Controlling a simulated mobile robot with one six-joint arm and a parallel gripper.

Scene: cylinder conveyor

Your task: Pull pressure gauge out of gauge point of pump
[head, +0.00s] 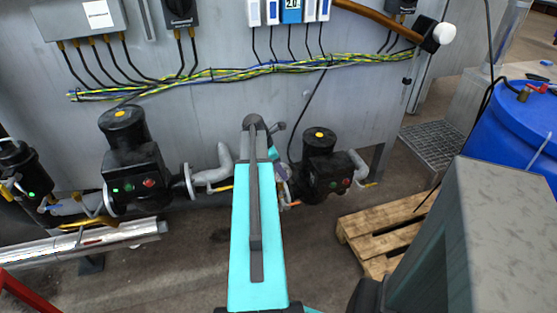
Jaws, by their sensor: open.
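Two black pumps with yellow-marked tops stand along the grey wall in the head view, the left pump (135,165) and the right pump (322,172). My turquoise arm reaches from the bottom edge up to the middle. My gripper (284,186) is mostly hidden behind the arm, just left of the right pump; only small parts of it show. It is open, and I cannot tell whether it touches anything. I cannot make out a pressure gauge or the gauge point; the pipe left of the right pump is partly covered by my arm.
Grey pipes (216,172) join the pumps. A cable bundle (240,72) runs along the wall above. A wooden pallet (372,238) lies on the floor at right, with a blue barrel (510,135) beyond. A silver pipe (85,243) lies at lower left.

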